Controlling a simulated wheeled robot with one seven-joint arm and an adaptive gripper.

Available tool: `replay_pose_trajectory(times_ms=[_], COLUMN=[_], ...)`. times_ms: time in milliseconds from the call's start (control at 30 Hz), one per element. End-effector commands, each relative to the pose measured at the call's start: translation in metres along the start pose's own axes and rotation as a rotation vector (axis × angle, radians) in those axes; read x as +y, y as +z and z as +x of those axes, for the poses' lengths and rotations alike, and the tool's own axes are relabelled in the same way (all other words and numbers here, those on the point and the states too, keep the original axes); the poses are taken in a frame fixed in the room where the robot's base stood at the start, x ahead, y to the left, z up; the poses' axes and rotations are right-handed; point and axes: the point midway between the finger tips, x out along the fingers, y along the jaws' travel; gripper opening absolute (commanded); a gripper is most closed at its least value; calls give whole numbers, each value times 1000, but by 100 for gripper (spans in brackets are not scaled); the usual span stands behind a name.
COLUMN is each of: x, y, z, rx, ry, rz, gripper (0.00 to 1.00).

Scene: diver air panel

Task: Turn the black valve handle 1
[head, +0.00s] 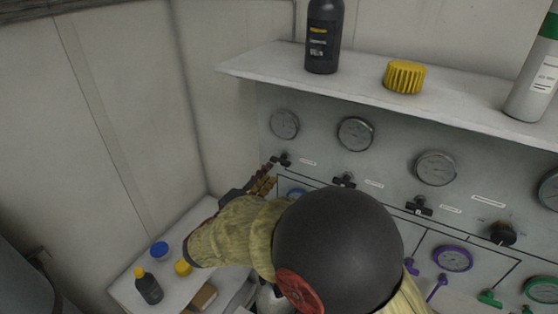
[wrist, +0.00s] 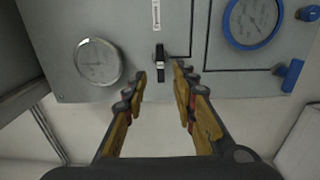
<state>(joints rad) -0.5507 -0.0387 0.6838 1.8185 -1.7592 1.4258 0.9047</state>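A row of black valve handles runs across the grey panel below the upper gauges. The leftmost black valve handle (head: 281,160) sits under the leftmost gauge, and it also shows in the wrist view (wrist: 161,61). Its label is too small to read. My gripper (wrist: 160,74) is open, with one finger to each side of this handle in the picture. The fingertips look close to the handle; I cannot tell whether they touch it. In the head view my gripper (head: 268,182) is just below the handle, and my arm hides part of the lower panel.
A shelf (head: 350,87) above the panel holds a black bottle (head: 322,38), a yellow cap (head: 404,77) and a grey cylinder (head: 535,80). Other black handles (head: 419,206) lie to the right. A low white surface (head: 185,293) at lower left holds small bottles and caps.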

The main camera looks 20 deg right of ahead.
Motion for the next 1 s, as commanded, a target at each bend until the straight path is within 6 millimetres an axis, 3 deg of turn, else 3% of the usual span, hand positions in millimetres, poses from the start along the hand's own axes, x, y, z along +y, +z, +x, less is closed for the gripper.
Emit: replay_pose_trajectory(times_ms=[500, 900, 1000], x=[0, 0, 0], y=[2, 1, 1], z=[68, 76, 76], rx=[-4, -2, -2], ry=[-4, -3, -3], rz=[3, 2, 2], gripper=[28, 28, 22])
